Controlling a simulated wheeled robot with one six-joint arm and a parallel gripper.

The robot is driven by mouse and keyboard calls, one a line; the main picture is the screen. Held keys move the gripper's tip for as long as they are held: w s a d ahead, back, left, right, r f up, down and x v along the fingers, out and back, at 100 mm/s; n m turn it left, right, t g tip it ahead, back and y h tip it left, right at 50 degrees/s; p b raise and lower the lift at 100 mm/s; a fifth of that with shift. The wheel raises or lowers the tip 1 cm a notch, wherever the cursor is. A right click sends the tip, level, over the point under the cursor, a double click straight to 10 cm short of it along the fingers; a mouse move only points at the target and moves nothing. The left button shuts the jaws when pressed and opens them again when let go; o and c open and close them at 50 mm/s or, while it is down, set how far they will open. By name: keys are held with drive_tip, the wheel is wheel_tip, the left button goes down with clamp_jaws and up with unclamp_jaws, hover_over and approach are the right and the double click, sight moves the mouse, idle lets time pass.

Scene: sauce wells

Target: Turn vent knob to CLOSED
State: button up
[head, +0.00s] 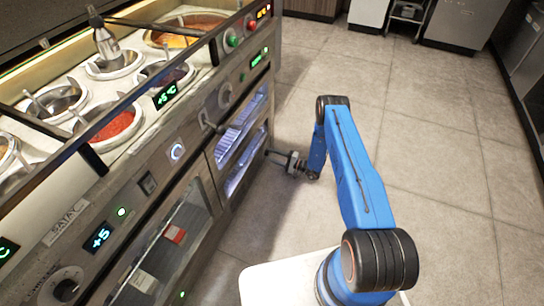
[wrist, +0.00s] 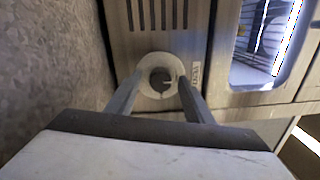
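The vent knob (wrist: 161,72) shows in the wrist view as a round pale ring with a dark centre, on a metal panel below dark vent slots (wrist: 155,14). A small label (wrist: 196,75) sits just right of it, its text too small to read. My gripper (wrist: 160,82) is open, with one finger on each side of the knob's dark centre and space between. In the head view my gripper (head: 273,156) is low at the right end of the counter front. The knob cannot be made out there.
The steel counter (head: 110,205) with sauce wells, displays and other knobs fills the left. Lit glass compartments (head: 240,130) are beside my gripper; one window (wrist: 265,40) shows in the wrist view. The tiled floor (head: 440,130) to the right is clear.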

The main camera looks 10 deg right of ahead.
drive_tip(key=v, duration=1.7)
drive_tip(key=shift+d, duration=0.2)
drive_tip(key=shift+s, duration=0.1)
